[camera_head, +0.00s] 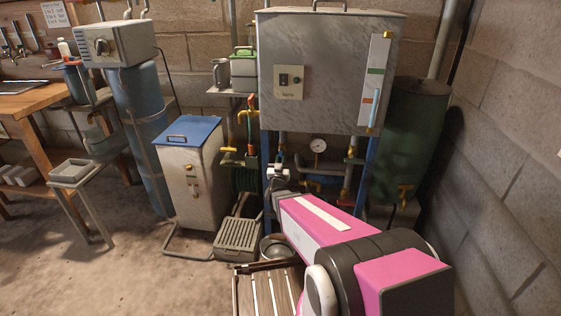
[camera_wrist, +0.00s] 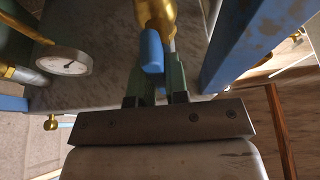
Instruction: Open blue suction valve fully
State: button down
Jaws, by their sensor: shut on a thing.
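The blue valve handle (camera_wrist: 152,52) shows in the wrist view as a rounded blue grip below a brass valve body (camera_wrist: 157,14). My gripper (camera_wrist: 160,80) has its two green fingers on either side of the handle and is shut on it. The handle's lower part is hidden between the fingers. In the head view my gripper (camera_head: 278,174) is at the lower left of the grey steel cabinet (camera_head: 330,70), near its blue frame leg. The handle is too small there to make out clearly. How far the valve is turned cannot be told.
A round gauge (camera_head: 318,146) hangs among pipes under the cabinet; it also shows in the wrist view (camera_wrist: 62,61). A blue frame post (camera_wrist: 250,45) stands close right of my gripper there. A blue-lidded box (camera_head: 190,170) and grey crate (camera_head: 237,238) stand left. Open floor lies further left.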

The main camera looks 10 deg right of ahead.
jog(key=shift+f+n, duration=0.1)
jog(key=shift+n, duration=0.3)
jog(key=c, duration=1.1)
grip_release()
jog(key=v, duration=1)
jog(key=shift+s+f, duration=0.1)
jog(key=shift+s, duration=0.3)
